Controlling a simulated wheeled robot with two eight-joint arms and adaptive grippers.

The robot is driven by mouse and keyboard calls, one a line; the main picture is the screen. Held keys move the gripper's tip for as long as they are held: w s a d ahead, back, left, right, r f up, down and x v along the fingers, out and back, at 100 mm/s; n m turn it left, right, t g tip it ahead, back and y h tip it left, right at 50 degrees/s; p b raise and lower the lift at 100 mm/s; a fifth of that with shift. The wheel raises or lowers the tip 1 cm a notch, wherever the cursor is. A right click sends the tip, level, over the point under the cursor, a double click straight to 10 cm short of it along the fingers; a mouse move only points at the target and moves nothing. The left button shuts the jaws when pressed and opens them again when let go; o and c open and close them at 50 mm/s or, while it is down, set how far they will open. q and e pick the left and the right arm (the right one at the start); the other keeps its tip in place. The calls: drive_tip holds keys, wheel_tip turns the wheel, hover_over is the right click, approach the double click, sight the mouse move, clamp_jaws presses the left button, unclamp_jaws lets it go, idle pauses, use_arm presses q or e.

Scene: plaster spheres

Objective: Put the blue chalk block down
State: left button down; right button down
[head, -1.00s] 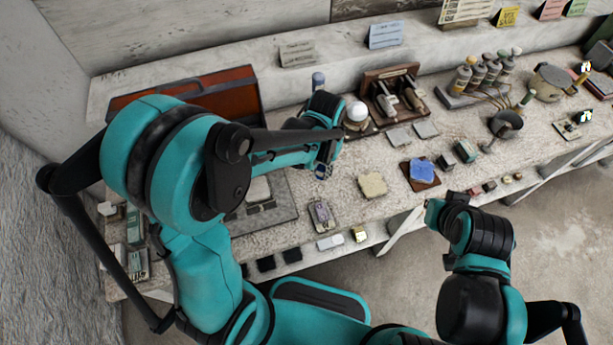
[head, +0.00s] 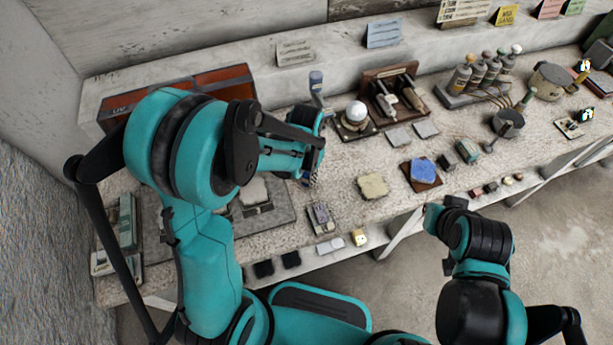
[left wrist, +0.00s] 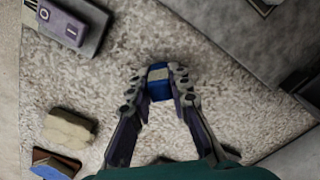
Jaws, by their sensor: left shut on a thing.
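The blue chalk block (left wrist: 158,83) shows in the left wrist view between my left gripper's fingertips (left wrist: 157,82), with a pale band across it. My left gripper is shut on it, over the speckled worktop (left wrist: 215,125). I cannot tell whether the block touches the surface. In the head view my left gripper (head: 308,178) is small and partly hidden by its wrist, and the block is hardly visible there. My right arm's end (head: 447,212) is in front of the table's edge; its fingers cannot be made out.
A yellowish sponge (head: 373,186) and a blue piece on a brown board (head: 421,172) lie to the right. A purple-grey device (head: 321,217) lies in front. A white sphere (head: 356,112) stands on a dark base behind. Bare worktop lies around the gripper.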

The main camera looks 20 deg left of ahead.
sight(307, 175)
use_arm(q)
drive_tip(key=c, duration=1.4)
unclamp_jaws()
drive_tip(key=shift+r+p, duration=0.3)
drive_tip(key=shift+p, duration=0.05)
wheel_tip(307, 175, up, 11)
drive_tip(key=p, duration=0.4)
drive_tip(key=s+a+r+t, duration=0.1)
drive_tip(key=s+r+t, duration=0.1)
drive_tip(key=s+r, duration=0.1)
drive_tip(key=s+a+r+n+t, duration=0.1)
drive_tip(key=s+a+r+t, duration=0.1)
drive_tip(key=s, duration=0.1)
drive_tip(key=s+a+r+n+t, duration=0.1)
drive_tip(key=s+r+t, duration=0.2)
drive_tip(key=s, duration=0.1)
drive_tip(key=shift+s+a+r, duration=0.1)
drive_tip(key=shift+a+r, duration=0.25)
